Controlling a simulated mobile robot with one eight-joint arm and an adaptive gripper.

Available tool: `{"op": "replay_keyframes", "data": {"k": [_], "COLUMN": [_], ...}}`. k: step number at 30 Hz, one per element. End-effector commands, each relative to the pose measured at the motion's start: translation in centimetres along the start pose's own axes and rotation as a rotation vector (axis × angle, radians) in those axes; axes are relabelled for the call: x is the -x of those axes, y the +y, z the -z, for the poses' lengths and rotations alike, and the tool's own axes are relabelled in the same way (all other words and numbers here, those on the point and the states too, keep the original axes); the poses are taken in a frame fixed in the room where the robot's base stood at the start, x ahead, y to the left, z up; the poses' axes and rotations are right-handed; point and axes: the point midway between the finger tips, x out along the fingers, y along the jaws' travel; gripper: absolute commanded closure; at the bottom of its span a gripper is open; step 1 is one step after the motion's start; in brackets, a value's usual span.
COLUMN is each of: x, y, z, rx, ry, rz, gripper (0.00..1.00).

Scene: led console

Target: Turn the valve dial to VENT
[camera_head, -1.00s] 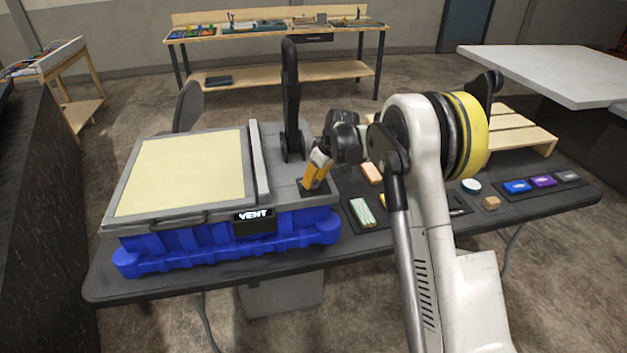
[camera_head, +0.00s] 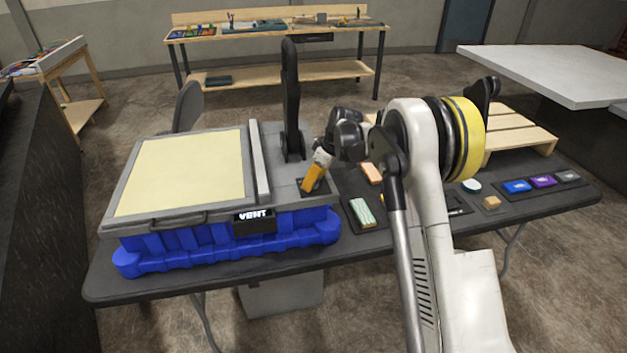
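The console is a grey-topped unit (camera_head: 205,222) on a blue base (camera_head: 190,243), standing on the dark table. A small black plate (camera_head: 326,187) lies on the right part of its top. My gripper (camera_head: 309,188), with orange fingers, points down onto this plate. The fingers cover the middle of the plate, so the valve dial cannot be made out, nor whether the fingers are closed on it. A small black display (camera_head: 254,221) on the console's front shows white letters that look like VENT, with the middle ones unclear.
A cream panel (camera_head: 185,172) covers the console's left part. To the right lie a green-striped block (camera_head: 362,213), an orange block (camera_head: 371,173), and a tray (camera_head: 541,185) with coloured pieces. A wooden pallet (camera_head: 520,137) lies behind.

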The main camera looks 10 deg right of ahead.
Motion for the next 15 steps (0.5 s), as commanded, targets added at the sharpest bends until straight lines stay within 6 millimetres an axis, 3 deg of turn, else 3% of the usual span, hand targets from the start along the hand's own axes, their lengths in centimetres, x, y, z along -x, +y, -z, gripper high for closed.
{"op": "replay_keyframes", "data": {"k": [10,15], "x": [0.2,2.3], "y": [0.0,0.0], "z": [0.1,0.1], "rx": [-0.001,-0.001], "ry": [0.001,0.002], "rz": [-0.001,-0.001], "gripper": [0.45,0.45]}}
